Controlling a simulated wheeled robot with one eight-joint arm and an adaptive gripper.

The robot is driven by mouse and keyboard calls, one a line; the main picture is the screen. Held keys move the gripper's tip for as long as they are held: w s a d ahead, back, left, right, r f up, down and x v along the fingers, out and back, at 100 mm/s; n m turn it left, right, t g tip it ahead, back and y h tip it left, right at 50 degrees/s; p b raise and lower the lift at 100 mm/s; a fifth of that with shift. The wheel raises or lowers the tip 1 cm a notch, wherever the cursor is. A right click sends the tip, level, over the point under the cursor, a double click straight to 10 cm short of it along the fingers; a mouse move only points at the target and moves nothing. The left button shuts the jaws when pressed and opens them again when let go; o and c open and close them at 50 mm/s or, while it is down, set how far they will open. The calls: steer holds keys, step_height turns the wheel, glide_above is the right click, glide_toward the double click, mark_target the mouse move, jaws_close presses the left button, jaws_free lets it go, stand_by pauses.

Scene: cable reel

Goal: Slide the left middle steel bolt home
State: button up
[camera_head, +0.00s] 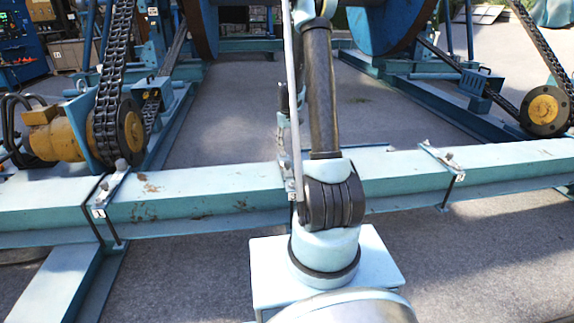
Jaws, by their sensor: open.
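A long light-blue steel beam (200,193) crosses the view. A left bracket (112,187) with a grey bolt knob (121,164) and a number tag sits on it. A right bracket (437,156) with a bolt knob (449,156) sits further right. A middle bracket with a tag (291,187) shows just left of my arm, partly covered. I cannot tell which of these is the left middle bolt, or how far any bolt is slid. My arm stands in front of the beam's middle.
A yellow motor (55,137) with a chain (112,75) stands behind the beam at left. A yellow-centred sprocket (546,108) is at right. Large reel discs (385,25) stand at the back. Concrete floor (235,105) is open behind the beam.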

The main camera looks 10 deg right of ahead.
mark_target(288, 161)
step_height(288, 161, down, 11)
steer(key=shift+r, duration=0.2)
stand_by(0.3)
jaws_close()
